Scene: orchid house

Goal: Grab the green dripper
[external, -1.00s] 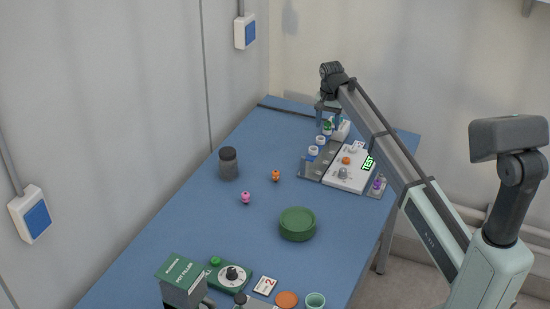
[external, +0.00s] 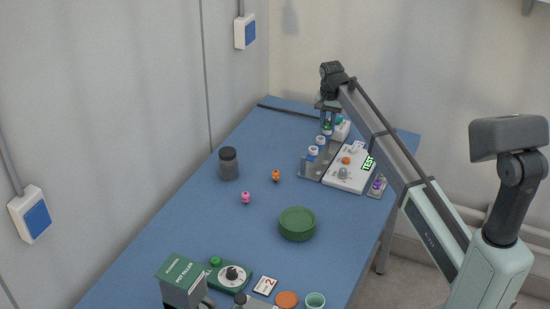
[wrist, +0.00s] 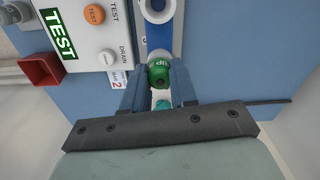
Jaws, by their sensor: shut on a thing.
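The green dripper (wrist: 159,73) is a small round green piece with white lettering, between my fingertips in the wrist view. It stands at the far end of a grey rack (external: 305,165), and a small part of it (external: 327,126) shows in the external view. My gripper (wrist: 157,82) points down at the far end of the table, its fingers shut on the green dripper from both sides. In the external view my gripper (external: 328,122) is low over the rack. I cannot tell whether the dripper is off its seat.
White-and-blue holders (external: 313,152) stand close by in the rack. A white TEST board (external: 340,182) lies right of it. An orange dripper (external: 276,175), a pink dripper (external: 245,198), a grey jar (external: 228,165) and a green bowl (external: 297,225) are on the blue table, whose middle is mostly clear.

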